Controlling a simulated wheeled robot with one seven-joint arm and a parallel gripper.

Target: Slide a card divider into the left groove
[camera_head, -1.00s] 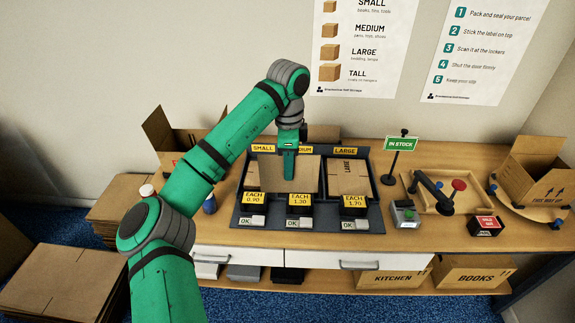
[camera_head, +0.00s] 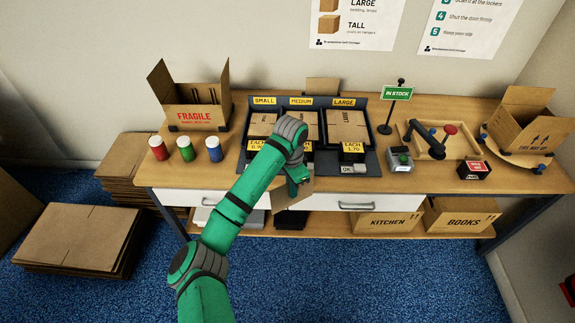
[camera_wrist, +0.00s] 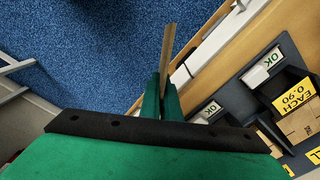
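My gripper (camera_head: 299,178) is in front of the bench's front edge, below the middle of the tray row. In the wrist view its two green fingers (camera_wrist: 161,98) are close together on a thin tan card (camera_wrist: 168,50), seen nearly edge-on. The card (camera_head: 293,194) also shows in the head view beside the gripper, tilted, over the drawer fronts and partly hidden by my arm. An open carton marked FRAGILE (camera_head: 194,117) stands at the back left of the bench. I cannot make out a groove in either view.
The dark tray rack (camera_head: 371,160) holds flat cardboard under SMALL, MEDIUM and LARGE labels. Red, green and blue capped jars (camera_head: 185,149) stand at the left. A green sign (camera_head: 397,93), a grey box (camera_head: 400,160) and another open carton (camera_head: 527,118) are at the right.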

